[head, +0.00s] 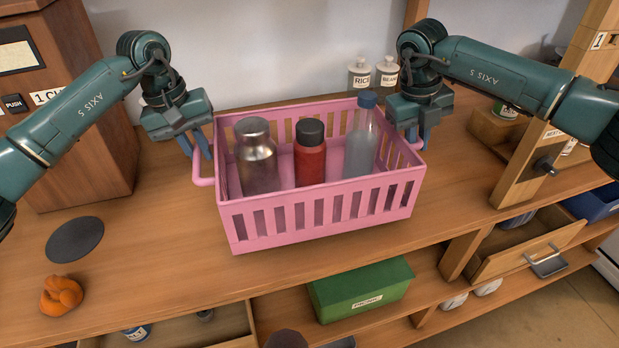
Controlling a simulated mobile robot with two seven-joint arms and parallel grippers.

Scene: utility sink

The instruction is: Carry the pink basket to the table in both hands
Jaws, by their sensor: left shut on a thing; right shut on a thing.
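The pink basket (320,219) is in the middle of the head view, over the wooden table; I cannot tell whether its base touches the top. It holds a metal bottle (256,160), a red bottle with a dark cap (310,160) and a clear bottle with a blue cap (361,150), all upright. My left gripper (203,150) is shut on the basket's left handle (203,182). My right gripper (416,132) is shut at the basket's right side, where the handle (417,145) is partly hidden by the fingers.
The wooden table (150,235) has free room at the left and front. A dark round disc (75,240) and an orange lump (61,296) lie there. Two labelled canisters (372,76) stand behind. An open drawer (525,250) juts out at right. A green box (361,290) sits below.

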